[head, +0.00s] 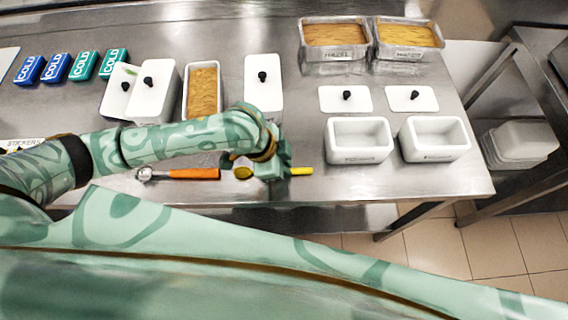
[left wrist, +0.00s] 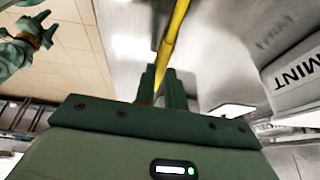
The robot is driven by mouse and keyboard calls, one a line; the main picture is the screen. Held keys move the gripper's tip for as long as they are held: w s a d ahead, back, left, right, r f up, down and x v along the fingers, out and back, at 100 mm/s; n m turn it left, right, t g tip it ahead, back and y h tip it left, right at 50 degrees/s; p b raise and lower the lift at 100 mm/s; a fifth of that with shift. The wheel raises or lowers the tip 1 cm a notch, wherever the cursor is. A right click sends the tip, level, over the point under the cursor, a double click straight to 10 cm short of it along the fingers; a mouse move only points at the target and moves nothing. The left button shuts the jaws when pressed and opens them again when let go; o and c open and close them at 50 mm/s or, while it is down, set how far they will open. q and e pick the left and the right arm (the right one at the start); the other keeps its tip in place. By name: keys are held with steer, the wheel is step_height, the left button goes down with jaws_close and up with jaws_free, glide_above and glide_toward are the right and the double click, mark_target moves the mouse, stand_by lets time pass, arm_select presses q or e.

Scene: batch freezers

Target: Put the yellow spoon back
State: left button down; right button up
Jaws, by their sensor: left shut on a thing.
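My left gripper (head: 272,172) is over the front part of the steel counter and is shut on the yellow spoon (head: 301,171). One yellow end sticks out to the right of the fingers; a yellowish rounded part shows on their left, and the middle is hidden. In the left wrist view the yellow spoon (left wrist: 175,28) runs up from between the fingertips (left wrist: 164,85). My right gripper (left wrist: 38,32) shows at the top left of the left wrist view, its fingers apart and empty; it is not in the head view.
An orange-handled scoop (head: 194,174) lies left of the gripper. White tubs (head: 358,140) stand to the right, with lids (head: 345,99) behind them. Filled pans (head: 334,55) are at the back right. Blue and green COLD packs (head: 57,67) are at the left. The counter's front edge is close.

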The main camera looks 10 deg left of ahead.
arm_select(q)
steer(key=c, duration=1.5)
jaws_free()
steer(key=shift+f, duration=0.1)
steer(key=shift+o, duration=0.2)
steer(key=p+v, duration=0.4)
steer(key=v, duration=0.8)
